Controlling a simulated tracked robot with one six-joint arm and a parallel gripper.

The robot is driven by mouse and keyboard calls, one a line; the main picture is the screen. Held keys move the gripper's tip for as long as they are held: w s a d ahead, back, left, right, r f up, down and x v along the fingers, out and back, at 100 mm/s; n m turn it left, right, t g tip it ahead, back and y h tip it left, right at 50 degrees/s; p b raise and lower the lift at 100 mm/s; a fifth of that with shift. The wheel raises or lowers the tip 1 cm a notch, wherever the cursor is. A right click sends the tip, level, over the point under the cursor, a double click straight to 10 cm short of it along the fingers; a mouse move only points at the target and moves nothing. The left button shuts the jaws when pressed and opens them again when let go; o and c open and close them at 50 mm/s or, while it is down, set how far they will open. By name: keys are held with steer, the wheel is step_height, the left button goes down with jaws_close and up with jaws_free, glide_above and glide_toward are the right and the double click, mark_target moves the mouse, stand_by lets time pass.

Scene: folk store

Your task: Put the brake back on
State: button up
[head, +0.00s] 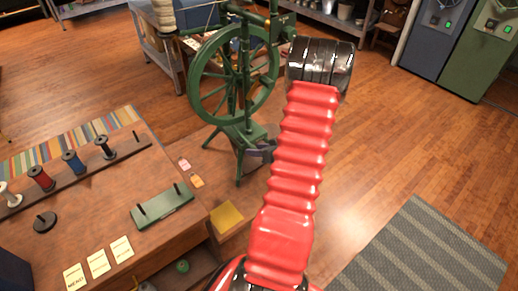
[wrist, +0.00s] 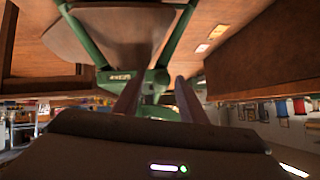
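The green spinning wheel (head: 233,75) stands upright on the floor, left of my red arm in the head view. Its upper parts (head: 272,28) are near the black end of my arm. I cannot pick out the brake with certainty. In the wrist view my gripper (wrist: 158,78) shows two dark fingers apart, with no object clearly held between them. Green frame parts of the wheel (wrist: 105,72) lie beyond and around the fingertips, and I cannot tell whether they touch. In the head view my arm hides most of the gripper.
A wooden table (head: 110,195) at the left holds several spools, a green stand (head: 162,206) and labelled cards (head: 98,262). A yellow pad (head: 227,217) lies beside it. Shelves and cabinets (head: 435,40) stand at the back. A striped grey rug (head: 420,255) and open floor are at right.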

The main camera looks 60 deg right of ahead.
steer(key=v, duration=1.3)
steer(key=shift+s+r, duration=0.2)
steer(key=shift+s, duration=0.1)
stand_by(0.6)
